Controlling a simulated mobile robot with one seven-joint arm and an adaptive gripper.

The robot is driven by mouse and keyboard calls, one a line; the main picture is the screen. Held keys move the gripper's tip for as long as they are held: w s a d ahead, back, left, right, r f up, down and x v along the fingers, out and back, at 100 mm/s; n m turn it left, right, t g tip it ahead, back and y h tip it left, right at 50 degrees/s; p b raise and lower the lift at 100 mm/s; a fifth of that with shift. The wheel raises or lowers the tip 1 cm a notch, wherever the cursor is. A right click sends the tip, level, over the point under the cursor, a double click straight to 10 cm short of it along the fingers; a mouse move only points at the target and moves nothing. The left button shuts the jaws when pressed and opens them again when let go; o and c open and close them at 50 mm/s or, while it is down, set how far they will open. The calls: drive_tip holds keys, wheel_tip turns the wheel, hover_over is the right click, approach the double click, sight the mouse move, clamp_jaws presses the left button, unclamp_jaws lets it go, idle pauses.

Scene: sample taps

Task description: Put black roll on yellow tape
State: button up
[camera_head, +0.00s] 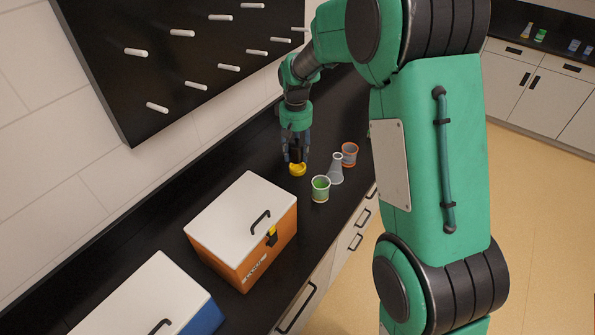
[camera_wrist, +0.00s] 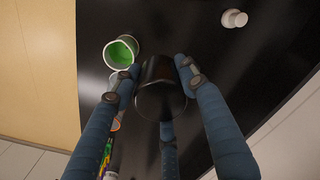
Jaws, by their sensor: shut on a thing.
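My gripper (camera_head: 296,152) points down over the black counter, with its blue fingers closed around the black roll (camera_head: 295,156). In the wrist view the black roll (camera_wrist: 161,92) is a dark cylinder between the fingers (camera_wrist: 160,85). The yellow tape (camera_head: 298,169) lies on the counter directly below the roll in the head view. I cannot tell whether the roll touches the tape or hangs just above it. The tape does not show in the wrist view, where the roll and fingers block the middle.
A beaker of green liquid (camera_head: 320,189), a clear flask (camera_head: 336,169) and an orange beaker (camera_head: 349,154) stand close to the right of the tape. An orange box with a white lid (camera_head: 240,222) stands nearer the camera. A pegged black board (camera_head: 185,60) hangs on the wall.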

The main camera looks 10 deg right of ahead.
drive_tip(key=s+d+f+m+b, duration=0.25)
drive_tip(key=d+f, duration=0.25)
drive_tip(key=d, duration=0.3)
drive_tip(key=s+d+f+m+b, duration=0.1)
drive_tip(key=s+d+f+b, duration=0.2)
drive_tip(key=d, duration=0.4)
wheel_tip(320, 180, up, 2)
drive_tip(key=m+p, duration=0.9)
hover_over(297, 169)
drive_tip(key=shift+s, duration=0.1)
drive_tip(key=shift+f, duration=0.1)
drive_tip(key=shift+f, duration=3.05)
drive_tip(key=shift+f, duration=1.9)
drive_tip(key=shift+f, duration=0.2)
